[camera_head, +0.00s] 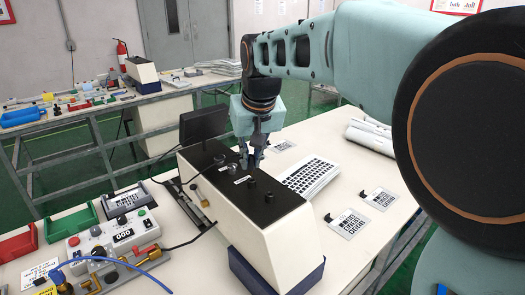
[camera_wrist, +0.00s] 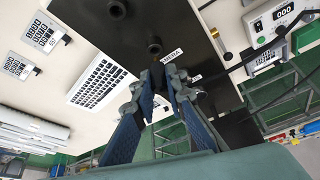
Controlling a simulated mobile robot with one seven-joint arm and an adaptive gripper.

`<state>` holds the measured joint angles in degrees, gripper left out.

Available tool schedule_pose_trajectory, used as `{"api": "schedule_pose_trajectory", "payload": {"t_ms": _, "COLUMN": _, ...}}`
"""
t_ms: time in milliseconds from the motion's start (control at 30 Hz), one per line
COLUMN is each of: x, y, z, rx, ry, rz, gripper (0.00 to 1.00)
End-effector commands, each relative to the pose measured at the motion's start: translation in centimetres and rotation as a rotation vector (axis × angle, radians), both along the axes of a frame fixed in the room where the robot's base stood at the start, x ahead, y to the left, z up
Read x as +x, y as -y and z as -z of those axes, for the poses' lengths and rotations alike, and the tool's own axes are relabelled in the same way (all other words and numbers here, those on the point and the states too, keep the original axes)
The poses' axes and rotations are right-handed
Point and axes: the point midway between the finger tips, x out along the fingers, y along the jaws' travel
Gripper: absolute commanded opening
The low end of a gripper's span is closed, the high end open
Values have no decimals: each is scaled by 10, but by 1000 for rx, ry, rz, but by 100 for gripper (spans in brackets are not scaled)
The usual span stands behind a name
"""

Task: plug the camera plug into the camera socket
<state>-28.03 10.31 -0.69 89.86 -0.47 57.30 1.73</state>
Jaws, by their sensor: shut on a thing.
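The black-topped box (camera_head: 285,212) stands on the white table, with round black sockets on its top. In the wrist view, a white label reading roughly "CAMERA" (camera_wrist: 172,54) lies beside one socket, which I take as the camera socket (camera_wrist: 154,45). My gripper (camera_head: 250,163) points down over the box top. In the wrist view its fingertips (camera_wrist: 164,76) are close together beside that label. They are shut on a small dark piece (camera_wrist: 157,76), which I take as the camera plug; the fingers mostly hide it. I cannot tell whether its lower end touches the box.
A dark screen (camera_head: 204,125) stands behind. A grey control unit (camera_head: 115,236), a red bin (camera_head: 19,244) and a blue cable (camera_head: 120,262) are at the left.

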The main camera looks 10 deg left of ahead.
Motion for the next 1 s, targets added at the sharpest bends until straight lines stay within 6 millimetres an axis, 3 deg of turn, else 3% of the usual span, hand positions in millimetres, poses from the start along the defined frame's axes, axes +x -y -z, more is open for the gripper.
{"api": "schedule_pose_trajectory", "payload": {"t_ms": 1000, "x": 0, "y": 1, "z": 18, "rx": -1, "ry": -1, "rz": 1, "gripper": 0}}
